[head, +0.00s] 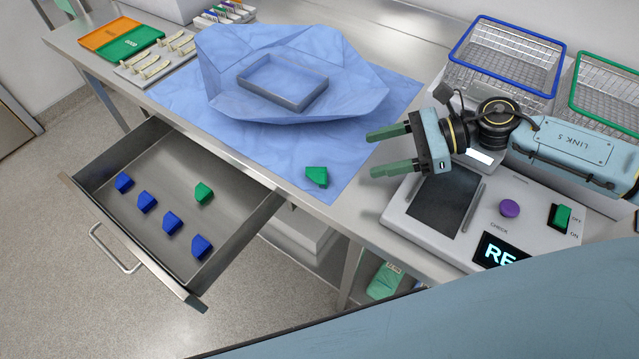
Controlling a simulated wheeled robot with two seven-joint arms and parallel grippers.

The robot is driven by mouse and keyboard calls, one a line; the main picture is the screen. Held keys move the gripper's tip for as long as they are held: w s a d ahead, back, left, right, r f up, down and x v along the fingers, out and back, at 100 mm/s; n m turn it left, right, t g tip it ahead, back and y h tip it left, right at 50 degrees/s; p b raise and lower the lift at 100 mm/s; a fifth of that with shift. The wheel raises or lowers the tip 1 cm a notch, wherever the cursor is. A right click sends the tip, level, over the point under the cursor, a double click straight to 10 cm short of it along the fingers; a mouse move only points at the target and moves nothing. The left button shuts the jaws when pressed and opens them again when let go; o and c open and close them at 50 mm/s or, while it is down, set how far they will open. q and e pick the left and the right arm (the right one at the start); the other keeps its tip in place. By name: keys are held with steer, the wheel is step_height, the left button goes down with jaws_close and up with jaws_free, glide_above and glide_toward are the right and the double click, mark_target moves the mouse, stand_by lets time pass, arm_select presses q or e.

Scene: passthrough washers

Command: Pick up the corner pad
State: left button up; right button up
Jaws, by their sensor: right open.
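A small green corner pad (317,177) lies on the front part of the blue wrap sheet (380,85), near the table's front edge. Another green pad (204,193) lies in the open drawer (240,228), among several blue pads (172,222). My right gripper (371,154) comes in from the right with its two green fingers apart and nothing between them. Its fingertips point left, to the right of and beyond the green pad on the sheet, and do not touch it. My left gripper is not in view.
A grey tray (258,95) sits in the folded wrap. A device with a screen, purple knob (509,208) and green switch stands under my right arm. Blue-rimmed (465,40) and green-rimmed (573,88) wire baskets stand behind. Orange and green cards (112,33) lie at the back left.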

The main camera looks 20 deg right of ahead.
mark_target(322, 175)
steer(key=shift+w+f, duration=0.1)
steer(key=shift+f, duration=0.4)
steer(key=shift+w+a+f, duration=0.15)
steer(key=shift+a, duration=0.15)
steer(key=x, duration=0.5)
steer(key=shift+a+p, duration=0.25)
steer(key=shift+p, duration=0.1)
steer(key=shift+w+a+f, duration=0.15)
steer(key=shift+a+f, duration=0.05)
steer(key=shift+a, duration=0.2)
steer(key=x, duration=0.3)
steer(key=p+x, duration=0.1)
steer(key=x, duration=0.1)
steer(key=shift+s+f, duration=0.15)
steer(key=shift+s, duration=0.25)
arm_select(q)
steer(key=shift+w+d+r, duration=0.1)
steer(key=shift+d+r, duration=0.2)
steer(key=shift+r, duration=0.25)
arm_select(e)
steer(key=shift+c, duration=0.4)
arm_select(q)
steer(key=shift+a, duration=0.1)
arm_select(e)
steer(key=c, duration=1)
